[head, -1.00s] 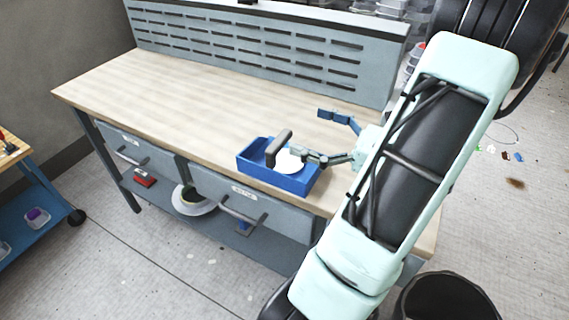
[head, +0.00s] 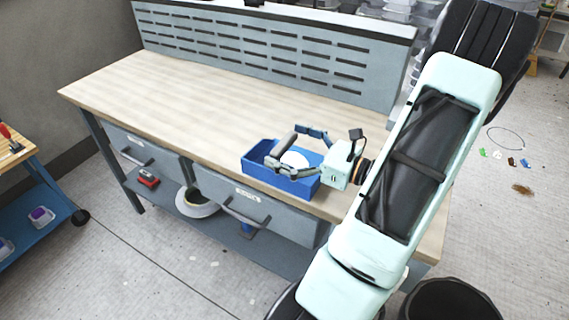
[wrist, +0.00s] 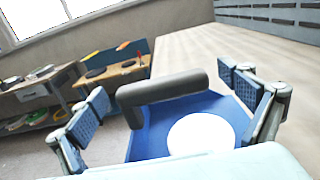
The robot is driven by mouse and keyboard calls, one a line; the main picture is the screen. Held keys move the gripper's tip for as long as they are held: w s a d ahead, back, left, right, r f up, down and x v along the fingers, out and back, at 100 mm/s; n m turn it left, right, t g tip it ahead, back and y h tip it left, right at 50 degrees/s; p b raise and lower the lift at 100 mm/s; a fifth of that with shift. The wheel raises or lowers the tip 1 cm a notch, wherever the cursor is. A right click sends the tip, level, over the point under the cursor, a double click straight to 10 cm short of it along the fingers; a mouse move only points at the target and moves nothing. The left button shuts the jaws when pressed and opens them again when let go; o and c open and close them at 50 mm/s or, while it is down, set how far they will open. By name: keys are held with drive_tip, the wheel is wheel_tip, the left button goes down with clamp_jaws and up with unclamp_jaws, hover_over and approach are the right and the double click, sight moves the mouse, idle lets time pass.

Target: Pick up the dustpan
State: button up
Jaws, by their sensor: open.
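The dustpan (head: 256,163) is a blue, open-topped tray shape with a dark grey bar handle. It sits at the front edge of the wooden workbench (head: 190,105). A white round patch or disc shows inside it. In the wrist view the blue pan (wrist: 150,138) fills the lower middle, and the grey handle (wrist: 165,85) stands across the space between my fingers. My gripper (wrist: 163,90) is open, with one blue-padded finger to each side of the handle. I see no clear contact. In the head view my gripper (head: 285,148) is over the pan and partly hides it.
A grey slotted back panel (head: 250,45) stands along the rear of the bench. Drawers with handles and a lower shelf holding a red item (head: 148,179) and a roll (head: 198,203) are below. The bench top left of the dustpan is clear. A black bin (head: 445,300) stands at lower right.

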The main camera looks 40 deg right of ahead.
drive_tip(key=shift+w, duration=0.1)
drive_tip(key=c, duration=1.8)
drive_tip(key=shift+r, duration=0.15)
